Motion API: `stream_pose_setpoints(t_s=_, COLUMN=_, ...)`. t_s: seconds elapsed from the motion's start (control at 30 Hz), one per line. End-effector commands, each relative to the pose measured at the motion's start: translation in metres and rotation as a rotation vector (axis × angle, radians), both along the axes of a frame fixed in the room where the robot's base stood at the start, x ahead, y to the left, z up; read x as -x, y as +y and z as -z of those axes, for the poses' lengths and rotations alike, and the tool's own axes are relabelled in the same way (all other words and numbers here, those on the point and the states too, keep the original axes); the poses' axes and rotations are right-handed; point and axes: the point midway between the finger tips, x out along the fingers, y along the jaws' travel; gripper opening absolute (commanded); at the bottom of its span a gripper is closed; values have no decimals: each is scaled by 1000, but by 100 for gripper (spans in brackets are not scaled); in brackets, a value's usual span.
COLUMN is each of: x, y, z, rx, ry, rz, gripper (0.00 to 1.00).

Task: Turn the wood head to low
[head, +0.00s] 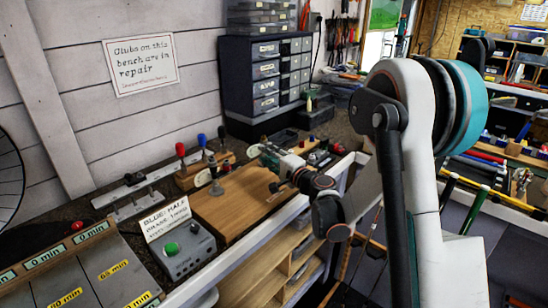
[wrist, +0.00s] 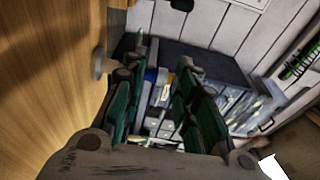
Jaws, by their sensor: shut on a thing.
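My gripper (head: 268,158) is low over the wooden board (head: 236,205) on the bench, with its green fingers towards the back wall. No wood head can be told apart clearly, and no low mark is readable.
A grey box with a green button (head: 170,248) and a lettered card (head: 165,217) stand left of the board. Levers with red and blue knobs (head: 202,140) rise behind it. A cream-and-black post (head: 216,180) stands near the board's left. A dark drawer cabinet (head: 265,75) is behind.

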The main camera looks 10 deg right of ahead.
Motion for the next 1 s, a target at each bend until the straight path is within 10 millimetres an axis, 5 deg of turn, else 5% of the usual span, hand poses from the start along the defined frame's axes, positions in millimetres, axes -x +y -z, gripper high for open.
stream_pose_setpoints(t_s=0.57, x=-1, y=2, z=0, rx=0, ry=0, rz=16, gripper=0)
stream_pose_setpoints(t_s=0.6, x=-1, y=2, z=0, rx=0, ry=0, rz=16, gripper=32)
stream_pose_setpoints(t_s=0.67, x=-1, y=2, z=0, rx=0, ry=0, rz=16, gripper=45)
stream_pose_setpoints(t_s=1.0, x=-1, y=2, z=0, rx=0, ry=0, rz=16, gripper=48)
